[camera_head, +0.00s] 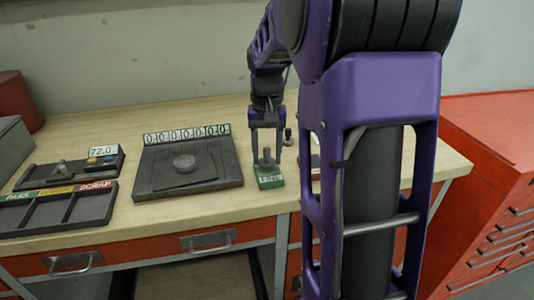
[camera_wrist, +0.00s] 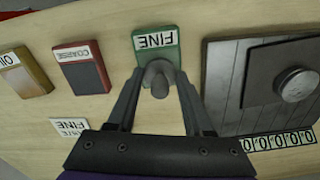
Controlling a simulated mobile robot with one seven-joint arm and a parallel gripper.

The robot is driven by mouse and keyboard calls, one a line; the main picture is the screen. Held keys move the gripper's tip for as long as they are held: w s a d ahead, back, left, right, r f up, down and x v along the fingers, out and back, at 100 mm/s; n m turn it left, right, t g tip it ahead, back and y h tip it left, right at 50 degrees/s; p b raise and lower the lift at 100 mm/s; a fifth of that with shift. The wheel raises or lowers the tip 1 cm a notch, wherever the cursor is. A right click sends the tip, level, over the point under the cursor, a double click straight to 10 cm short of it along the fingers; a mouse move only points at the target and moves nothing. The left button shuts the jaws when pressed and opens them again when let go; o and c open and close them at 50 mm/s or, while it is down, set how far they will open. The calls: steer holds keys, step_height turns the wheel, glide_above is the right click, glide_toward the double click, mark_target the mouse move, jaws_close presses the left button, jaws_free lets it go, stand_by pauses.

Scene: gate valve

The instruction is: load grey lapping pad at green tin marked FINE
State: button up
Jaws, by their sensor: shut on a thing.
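The green tin marked FINE (camera_head: 270,183) stands near the front of the bench, right of the dark plate. It also shows in the wrist view (camera_wrist: 157,40), at top centre. My gripper (camera_head: 267,160) points down over this tin, its fingers shut on the grey lapping pad (camera_head: 267,158) by its upright knob. In the wrist view the pad's grey knob (camera_wrist: 160,80) sits between the two fingertips (camera_wrist: 160,74). The pad is at the tin's top. I cannot tell whether it touches the tin's contents.
A red tin marked COARSE (camera_wrist: 82,70), a yellow tin marked OIL (camera_wrist: 25,74) and a white FINE card (camera_wrist: 72,129) are beside the green tin. A dark plate with a round metal disc (camera_head: 184,162) and number counter stands left. A sorting tray (camera_head: 60,208) and a 72.0 display unit (camera_head: 103,153) are further left.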

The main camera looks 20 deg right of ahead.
mark_target(267, 149)
steer(key=shift+f, duration=0.6)
stand_by(1.5)
steer(key=shift+r, duration=0.1)
step_height(267, 149, up, 7)
steer(key=p, duration=0.6)
stand_by(0.9)
